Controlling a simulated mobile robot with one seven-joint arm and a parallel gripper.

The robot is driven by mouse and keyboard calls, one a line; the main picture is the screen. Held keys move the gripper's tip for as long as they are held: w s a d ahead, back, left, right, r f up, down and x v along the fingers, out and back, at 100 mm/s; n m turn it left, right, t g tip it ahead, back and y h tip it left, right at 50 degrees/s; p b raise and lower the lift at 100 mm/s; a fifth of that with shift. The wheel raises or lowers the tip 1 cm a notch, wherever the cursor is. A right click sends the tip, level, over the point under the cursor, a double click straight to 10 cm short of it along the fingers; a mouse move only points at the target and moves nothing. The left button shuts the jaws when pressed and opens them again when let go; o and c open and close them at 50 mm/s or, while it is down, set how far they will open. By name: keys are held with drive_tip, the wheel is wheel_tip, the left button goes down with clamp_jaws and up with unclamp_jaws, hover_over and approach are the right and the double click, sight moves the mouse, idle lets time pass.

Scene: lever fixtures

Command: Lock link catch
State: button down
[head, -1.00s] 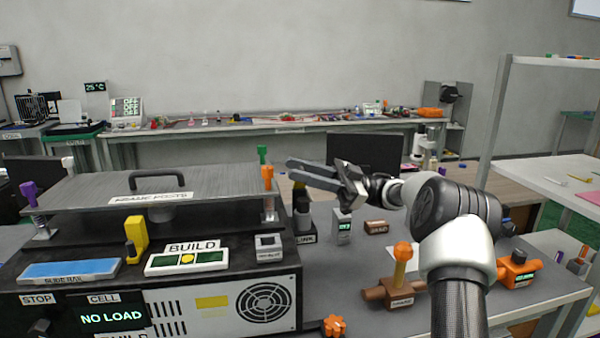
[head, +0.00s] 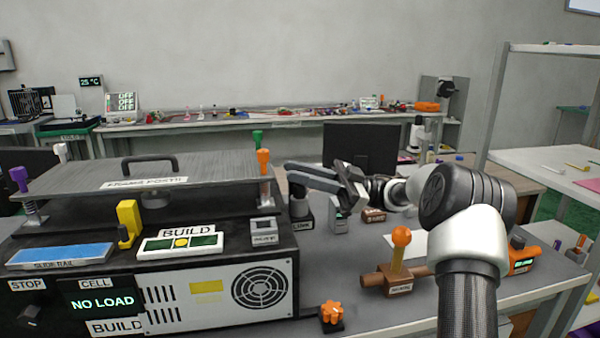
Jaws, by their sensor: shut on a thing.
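The link catch (head: 301,225) is a dark block with a label reading LINK, standing on the grey bench just right of the black machine. Its dark upright part (head: 298,206) rises to my gripper. My gripper (head: 290,176) reaches in from the right, with its dark fingers pointing left over the catch. The fingers are shut on the top of the catch's lever, which they largely hide. How the jaws sit around it and the exact angle of the lever cannot be made out.
Left stands the machine with a raised plate (head: 150,172), an orange post (head: 263,162) close to my fingers and a small grey box (head: 264,232). Right of the catch are a grey block (head: 339,222), a brown block (head: 373,215) and an orange-knobbed lever (head: 400,250).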

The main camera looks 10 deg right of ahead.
drive_tip(key=shift+f, duration=0.25)
idle(0.3)
drive_tip(key=c, duration=1.4)
unclamp_jaws()
drive_tip(key=shift+c, duration=0.2)
drive_tip(key=v, duration=1.7)
drive_tip(key=shift+b, duration=0.4)
drive_tip(key=shift+d, duration=0.1)
